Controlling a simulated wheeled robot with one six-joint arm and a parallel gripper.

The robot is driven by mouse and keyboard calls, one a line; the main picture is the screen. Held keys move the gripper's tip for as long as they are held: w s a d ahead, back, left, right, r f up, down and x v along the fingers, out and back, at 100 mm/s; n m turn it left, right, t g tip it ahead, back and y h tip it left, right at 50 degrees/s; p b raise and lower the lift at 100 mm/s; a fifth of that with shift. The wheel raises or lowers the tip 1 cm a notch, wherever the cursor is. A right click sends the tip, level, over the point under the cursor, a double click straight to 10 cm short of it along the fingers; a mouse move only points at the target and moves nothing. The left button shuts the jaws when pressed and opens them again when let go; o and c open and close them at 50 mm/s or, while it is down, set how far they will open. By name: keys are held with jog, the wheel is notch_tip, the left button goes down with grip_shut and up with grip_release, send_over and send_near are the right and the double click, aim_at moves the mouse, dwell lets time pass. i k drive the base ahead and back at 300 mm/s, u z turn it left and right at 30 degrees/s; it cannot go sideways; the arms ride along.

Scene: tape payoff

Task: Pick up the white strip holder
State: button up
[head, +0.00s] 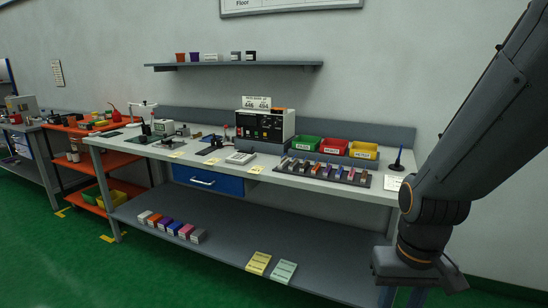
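A dark rack (374,181) near the front edge of the workbench holds a row of several small upright holders in different colours. A pale holder (284,163) stands at its left end; it is too small to tell whether this is the white strip holder. My gripper (418,278) hangs at the lower right, in front of the bench's right end and well apart from the rack. I see nothing held in it, but its fingers are not clear enough to tell open from shut.
Green (305,145), red (333,147) and yellow (363,151) bins stand behind the rack. A display machine (265,127) stands left of them. A dark pointed stand (397,164) is at the right end. Several coloured boxes (174,229) sit on the lower shelf (235,240).

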aim_at(285, 162)
jog(key=u, duration=0.25)
jog(key=i, duration=1.6)
jog(key=u, duration=0.3)
